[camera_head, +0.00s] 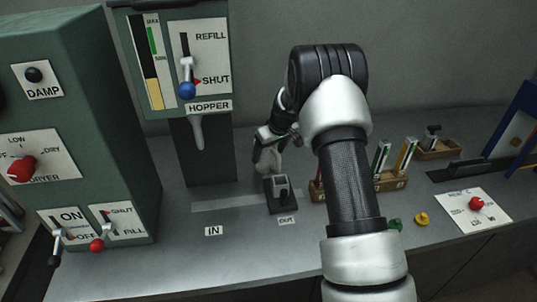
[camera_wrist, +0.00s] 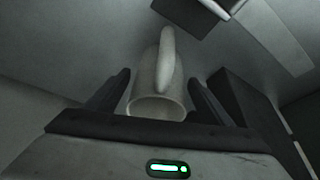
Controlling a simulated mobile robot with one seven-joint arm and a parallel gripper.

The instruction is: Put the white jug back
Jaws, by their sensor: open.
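The white jug (camera_wrist: 158,98) shows in the wrist view between my two dark fingers, its handle toward the top of the picture. In the head view a pale shape that looks like the jug (camera_head: 267,159) stands on the bench behind the small black block, partly hidden by my gripper. My gripper (camera_wrist: 157,97) is open, with one finger on each side of the jug; I cannot tell whether either finger touches it. In the head view my gripper (camera_head: 270,143) is low over the bench, partly behind the block and my arm.
Wooden trays (camera_head: 390,183) and a dial plate (camera_head: 474,208) lie right.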

